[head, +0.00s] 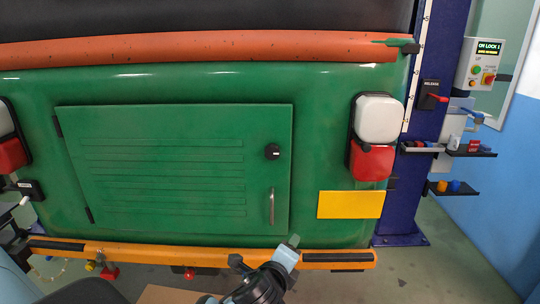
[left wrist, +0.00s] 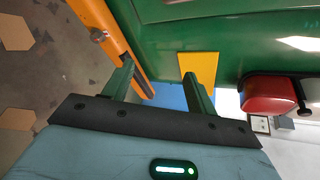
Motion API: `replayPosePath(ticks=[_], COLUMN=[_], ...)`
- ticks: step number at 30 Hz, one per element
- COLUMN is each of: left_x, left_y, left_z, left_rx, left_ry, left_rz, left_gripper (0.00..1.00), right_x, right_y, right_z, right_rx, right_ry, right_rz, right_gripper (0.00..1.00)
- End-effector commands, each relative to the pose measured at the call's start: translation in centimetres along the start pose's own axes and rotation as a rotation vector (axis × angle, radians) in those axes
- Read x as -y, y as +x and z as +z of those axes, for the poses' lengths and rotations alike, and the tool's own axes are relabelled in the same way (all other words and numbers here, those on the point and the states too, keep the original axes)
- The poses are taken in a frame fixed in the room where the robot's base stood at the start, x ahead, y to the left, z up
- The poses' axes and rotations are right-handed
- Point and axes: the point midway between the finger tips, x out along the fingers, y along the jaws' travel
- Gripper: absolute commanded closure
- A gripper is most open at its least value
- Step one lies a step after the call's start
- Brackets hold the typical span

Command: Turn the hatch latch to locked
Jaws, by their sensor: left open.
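The green hatch (head: 180,165) is closed flush on the rear of the green vehicle in the head view. Its latch (head: 272,151) is a small round black knob near the hatch's right edge, with a pale mark on its right side; I cannot tell its exact angle. A metal handle (head: 271,206) is below it. My left gripper (head: 291,243) is at the bottom centre, in front of the orange bumper, below and apart from the latch. In the left wrist view its two fingers (left wrist: 158,76) are spread with nothing between them. The latch is not seen there. My right gripper is not in view.
The orange bumper (head: 330,256) runs along the vehicle's bottom. A yellow plate (head: 350,205) and a red-and-white lamp (head: 372,160) are right of the hatch. A blue post (head: 425,120) with a red-lever switch (head: 432,96) and a control box (head: 483,65) stand farther right. Space before the hatch is clear.

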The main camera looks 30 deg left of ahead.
Motion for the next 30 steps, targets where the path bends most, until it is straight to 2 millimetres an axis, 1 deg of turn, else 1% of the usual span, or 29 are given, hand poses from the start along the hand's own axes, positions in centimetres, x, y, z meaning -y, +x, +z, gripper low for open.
replayPosePath(ticks=[1, 3, 6, 9, 13, 16, 20, 23, 26, 30], left_x=[3.8, 7.5, 11.6, 14.3, 16.0, 16.4, 16.3, 16.4, 16.6, 17.0], left_y=[-0.2, -0.9, -2.1, -3.4, -4.4, -4.6, -4.5, -4.0, -3.0, -1.0], left_z=[2.2, 4.8, 7.8, 10.1, 11.6, 12.0, 12.0, 12.3, 12.8, 13.6], left_rx=[0.071, 0.165, 0.286, 0.376, 0.441, 0.458, 0.458, 0.458, 0.459, 0.458], left_ry=[0.094, 0.217, 0.35, 0.439, 0.497, 0.513, 0.515, 0.514, 0.515, 0.514], left_rz=[-0.047, -0.075, -0.091, -0.09, -0.08, -0.076, -0.074, -0.074, -0.073, -0.073], left_gripper=[0.43, 0.43, 0.43, 0.43, 0.43, 0.43, 0.43, 0.43, 0.43, 0.43], right_x=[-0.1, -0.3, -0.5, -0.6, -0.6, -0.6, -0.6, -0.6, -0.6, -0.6], right_y=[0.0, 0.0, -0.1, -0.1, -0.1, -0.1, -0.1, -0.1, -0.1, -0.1], right_z=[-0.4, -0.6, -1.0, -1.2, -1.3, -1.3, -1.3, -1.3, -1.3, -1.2], right_rx=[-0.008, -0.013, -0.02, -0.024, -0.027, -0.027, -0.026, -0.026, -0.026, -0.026], right_ry=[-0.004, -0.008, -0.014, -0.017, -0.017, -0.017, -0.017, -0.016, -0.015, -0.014], right_rz=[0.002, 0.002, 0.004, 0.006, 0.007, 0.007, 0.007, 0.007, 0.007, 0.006], right_gripper=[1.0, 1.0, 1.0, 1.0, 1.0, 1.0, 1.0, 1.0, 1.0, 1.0])
